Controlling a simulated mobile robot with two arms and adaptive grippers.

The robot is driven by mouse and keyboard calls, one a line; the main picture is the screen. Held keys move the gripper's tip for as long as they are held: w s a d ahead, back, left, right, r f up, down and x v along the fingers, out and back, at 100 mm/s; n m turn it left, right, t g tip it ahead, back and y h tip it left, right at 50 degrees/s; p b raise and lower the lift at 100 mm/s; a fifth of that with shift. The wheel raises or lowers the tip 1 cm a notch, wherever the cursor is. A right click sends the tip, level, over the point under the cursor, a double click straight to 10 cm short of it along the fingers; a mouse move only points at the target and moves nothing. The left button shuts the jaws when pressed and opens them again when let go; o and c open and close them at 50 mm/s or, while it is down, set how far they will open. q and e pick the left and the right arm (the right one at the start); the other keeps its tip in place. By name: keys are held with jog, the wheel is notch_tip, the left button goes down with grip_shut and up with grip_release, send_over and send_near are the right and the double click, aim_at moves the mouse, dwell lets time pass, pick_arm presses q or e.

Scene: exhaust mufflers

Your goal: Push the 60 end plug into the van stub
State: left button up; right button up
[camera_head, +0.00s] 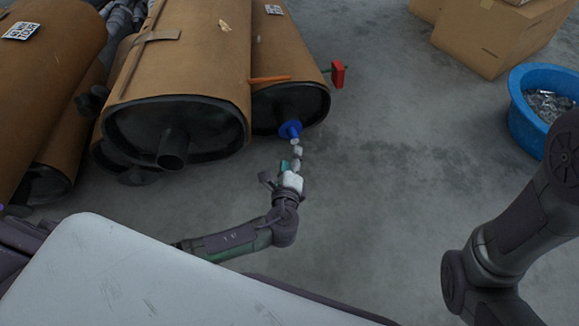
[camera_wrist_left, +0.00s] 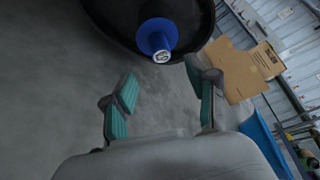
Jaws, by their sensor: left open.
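A blue flanged plug (camera_head: 290,129) with a pale label on its outer end is at the dark end face of the right muffler (camera_head: 290,105). In the left wrist view the blue plug (camera_wrist_left: 157,37) covers the place of the stub, so I cannot tell how deep it sits. My left gripper (camera_head: 296,155) is just in front of the plug. In the left wrist view its teal-padded fingers (camera_wrist_left: 162,75) are spread, with nothing between them, and the plug is beyond their tips. My right arm shows at the right, but its gripper is out of view.
A larger brown-wrapped muffler (camera_head: 185,75) with an open pipe stub (camera_head: 172,150) lies to the left. A red fitting (camera_head: 338,74) sticks out on the right. A blue tub (camera_head: 522,118) and cardboard boxes (camera_head: 485,38) stand at right. The floor between is clear.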

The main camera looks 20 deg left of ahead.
pick_arm(q)
jog(key=v, duration=0.3)
jog(key=shift+s+r, duration=0.1)
jog(key=shift+s, duration=0.15)
dwell(0.4)
